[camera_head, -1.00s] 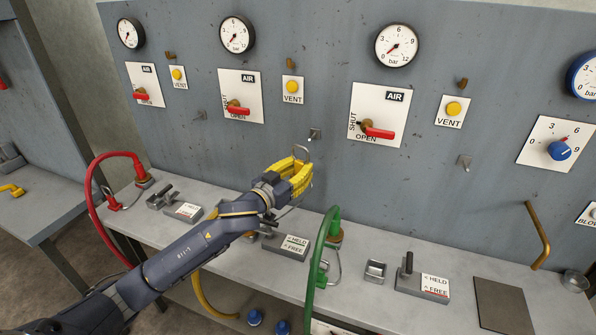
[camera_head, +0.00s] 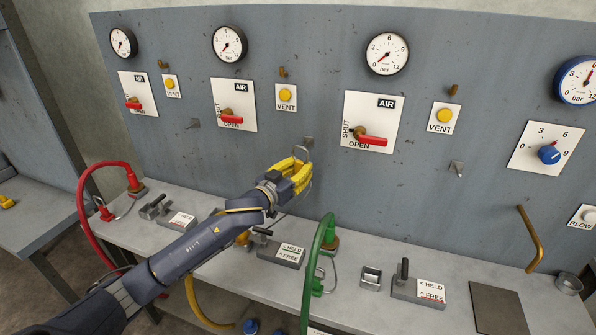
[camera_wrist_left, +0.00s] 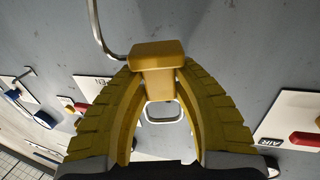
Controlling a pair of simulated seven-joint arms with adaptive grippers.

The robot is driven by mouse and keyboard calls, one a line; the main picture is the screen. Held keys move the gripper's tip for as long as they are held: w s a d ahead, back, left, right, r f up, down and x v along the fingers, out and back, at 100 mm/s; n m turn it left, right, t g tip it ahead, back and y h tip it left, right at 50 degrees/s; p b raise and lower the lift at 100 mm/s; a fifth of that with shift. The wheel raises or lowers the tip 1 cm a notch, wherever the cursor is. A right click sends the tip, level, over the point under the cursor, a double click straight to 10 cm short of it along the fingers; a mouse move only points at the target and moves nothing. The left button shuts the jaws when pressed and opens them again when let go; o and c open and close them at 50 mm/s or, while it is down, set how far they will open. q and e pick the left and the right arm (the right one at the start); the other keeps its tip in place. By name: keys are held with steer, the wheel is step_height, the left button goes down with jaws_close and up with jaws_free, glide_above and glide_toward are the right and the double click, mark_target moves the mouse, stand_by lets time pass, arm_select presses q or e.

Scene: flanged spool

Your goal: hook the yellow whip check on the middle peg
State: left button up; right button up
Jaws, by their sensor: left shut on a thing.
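My left gripper (camera_head: 299,178), with yellow ribbed fingers, is in front of the panel, above the bench. It is shut on the yellow block of the whip check (camera_wrist_left: 165,58), seen between the fingertips in the left wrist view. A thin metal wire loop (camera_head: 303,149) rises above the fingertips in the head view. The middle peg (camera_head: 309,141) sticks out of the panel just behind or beside the top of this loop. I cannot tell whether the loop touches the peg or is around it. My right gripper is not in view.
Other pegs stand at the left (camera_head: 193,123) and right (camera_head: 457,168). The red AIR lever (camera_head: 371,141) is up and right of my gripper. Below are the green hose (camera_head: 313,260), a HELD/FREE block (camera_head: 281,251) and the yellow hose (camera_head: 197,305).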

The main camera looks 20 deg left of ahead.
mark_target(311, 158)
arm_select(q)
steer(key=shift+w+d+f, duration=0.1)
steer(key=shift+w+f, duration=0.1)
steer(key=shift+w, duration=0.95)
steer(key=shift+w+f, duration=0.15)
steer(key=shift+w, duration=1)
steer(key=shift+w+f, duration=0.1)
steer(key=o, duration=1.1)
